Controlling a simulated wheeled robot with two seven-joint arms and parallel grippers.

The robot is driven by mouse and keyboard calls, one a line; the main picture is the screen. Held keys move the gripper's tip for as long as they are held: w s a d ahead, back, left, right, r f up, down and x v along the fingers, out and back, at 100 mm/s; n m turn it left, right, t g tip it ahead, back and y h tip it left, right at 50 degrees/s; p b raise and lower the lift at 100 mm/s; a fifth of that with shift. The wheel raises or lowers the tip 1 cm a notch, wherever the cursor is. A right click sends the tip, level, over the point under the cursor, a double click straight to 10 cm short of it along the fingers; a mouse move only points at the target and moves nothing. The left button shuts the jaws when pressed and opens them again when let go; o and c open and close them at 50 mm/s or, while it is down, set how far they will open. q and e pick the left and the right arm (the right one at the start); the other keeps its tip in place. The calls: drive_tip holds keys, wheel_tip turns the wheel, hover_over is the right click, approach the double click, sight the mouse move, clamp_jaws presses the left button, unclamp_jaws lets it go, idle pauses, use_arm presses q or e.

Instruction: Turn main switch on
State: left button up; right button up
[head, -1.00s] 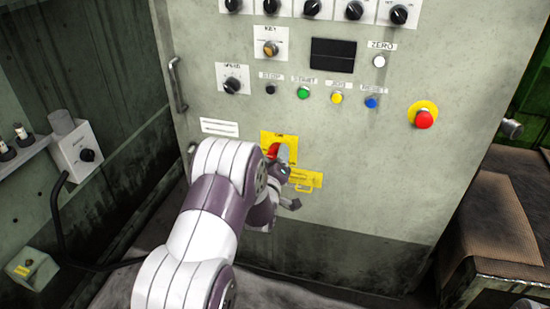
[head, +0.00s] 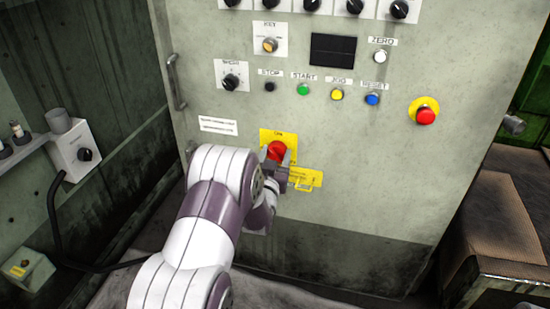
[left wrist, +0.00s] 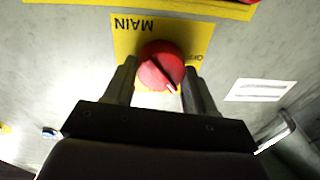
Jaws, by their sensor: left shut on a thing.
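The main switch is a red round knob (head: 278,150) on a yellow plate (head: 290,137) low on the grey cabinet front. It also shows in the left wrist view (left wrist: 160,62), under an upside-down "MAIN" label. A white pointer mark on the knob points to the lower right there, away from the "OFF" text at the plate's right side. My left gripper (head: 275,165) is at the knob. In the left wrist view its two fingers (left wrist: 163,80) stand on either side of the knob, shut on it. My right gripper is not in view.
A yellow hasp plate (head: 308,180) sits just right of and below the switch. Buttons and dials, with a red emergency stop (head: 425,116), are above and to the right. A vertical handle (head: 177,82) is on the cabinet's left edge. A brown-topped bench (head: 500,215) stands at right.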

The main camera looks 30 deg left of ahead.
use_arm(q)
drive_tip(key=m, duration=0.5)
drive_tip(key=shift+f+h+b, duration=0.1)
drive_tip(key=shift+h+b, duration=0.2)
drive_tip(key=shift+b, duration=0.05)
drive_tip(key=shift+m, duration=1.8)
drive_tip(key=shift+m+t+h+b, duration=0.3)
drive_tip(key=o, duration=1)
drive_tip(key=shift+o, duration=0.2)
